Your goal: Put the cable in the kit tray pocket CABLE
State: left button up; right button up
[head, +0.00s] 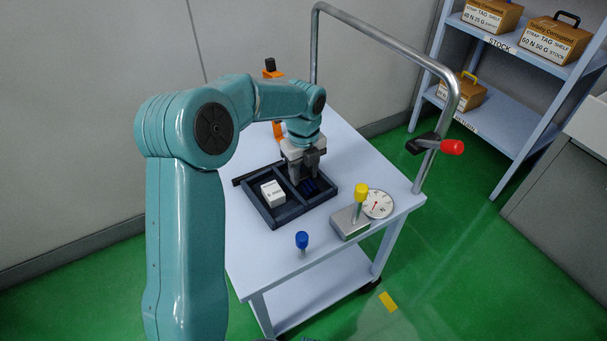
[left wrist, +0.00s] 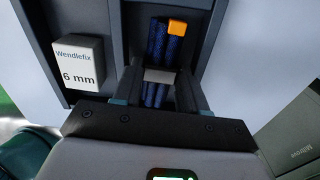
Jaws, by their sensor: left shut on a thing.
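The cable is a dark blue bundle with a grey band and an orange end. In the left wrist view the cable (left wrist: 157,42) lies between the fingers of my left gripper (left wrist: 158,85), which is shut on it near the band. In the head view my left gripper (head: 306,178) points down over the right-hand pocket of the dark kit tray (head: 278,219), and a bit of blue cable (head: 311,187) shows under it. The cable is in or just above that pocket; I cannot tell whether it touches the floor. No pocket label is readable. My right gripper is not in view.
A white box (head: 273,193) marked "Wendlefix 6 mm" sits in the left pocket. Near the tray are a blue knob (head: 302,240), a yellow-topped fixture (head: 360,192) and a round dial (head: 378,204). A metal rail (head: 388,47) rises at the cart's back. The front-left tabletop is clear.

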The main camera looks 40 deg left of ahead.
aim_at(303, 175)
pick_arm(q)
jog(key=shift+f, duration=0.1)
jog(key=o, duration=0.8)
notch_tip(303, 175, up, 12)
jog(key=p, duration=0.4)
jog(key=shift+r, duration=0.2)
